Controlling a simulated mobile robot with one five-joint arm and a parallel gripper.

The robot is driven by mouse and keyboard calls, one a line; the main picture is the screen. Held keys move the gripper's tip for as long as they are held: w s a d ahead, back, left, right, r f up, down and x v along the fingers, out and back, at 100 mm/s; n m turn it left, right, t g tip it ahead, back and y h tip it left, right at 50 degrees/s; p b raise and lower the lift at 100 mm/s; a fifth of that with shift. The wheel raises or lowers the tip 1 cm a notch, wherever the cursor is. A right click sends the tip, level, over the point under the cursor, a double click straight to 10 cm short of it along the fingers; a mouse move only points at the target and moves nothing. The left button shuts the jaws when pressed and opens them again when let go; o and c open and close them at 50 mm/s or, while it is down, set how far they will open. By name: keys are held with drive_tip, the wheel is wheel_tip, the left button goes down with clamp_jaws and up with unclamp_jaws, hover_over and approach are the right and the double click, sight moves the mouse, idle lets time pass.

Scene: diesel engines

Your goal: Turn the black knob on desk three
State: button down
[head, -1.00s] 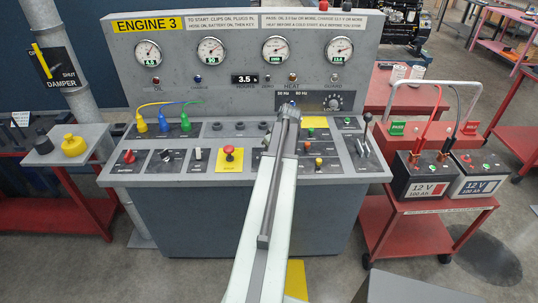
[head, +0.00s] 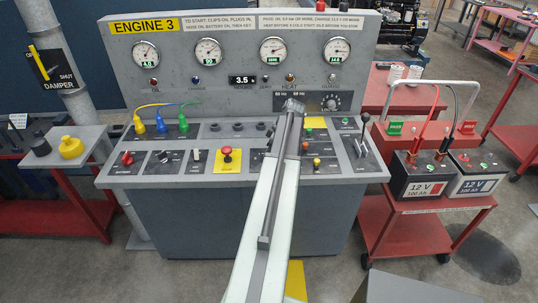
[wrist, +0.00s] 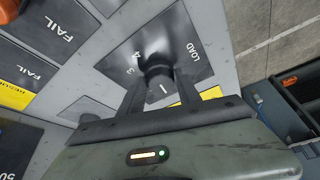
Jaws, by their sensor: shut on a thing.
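The desk (head: 110,50) bears the sign ENGINE 3. In the wrist view a black knob (wrist: 156,64) stands on a dark plate (wrist: 190,48) marked LOAD, with 1, 3 and 4 legible around it. My gripper (wrist: 160,82) has a finger on either side of the knob and is shut on it. The fingers hide part of the knob's base and of the markings. In the head view my arm reaches over the middle of the desk, and its end covers this knob and my fingers.
A round dial knob (head: 336,103) sits on the upright panel. A red button on yellow (head: 227,155), a lever (head: 365,123) and coloured plugs (head: 161,126) stand on the desktop around my arm. A red trolley (head: 414,230) with two batteries is at right, a side shelf (head: 62,160) at left.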

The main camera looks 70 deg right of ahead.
drive_tip(key=c, duration=0.8)
unclamp_jaws()
drive_tip(key=shift+w, duration=0.1)
drive_tip(key=shift+c, duration=0.2)
drive_tip(key=p+v, duration=0.7)
drive_tip(key=shift+s+r, duration=0.25)
drive_tip(key=shift+r, duration=0.05)
drive_tip(key=shift+w, duration=0.1)
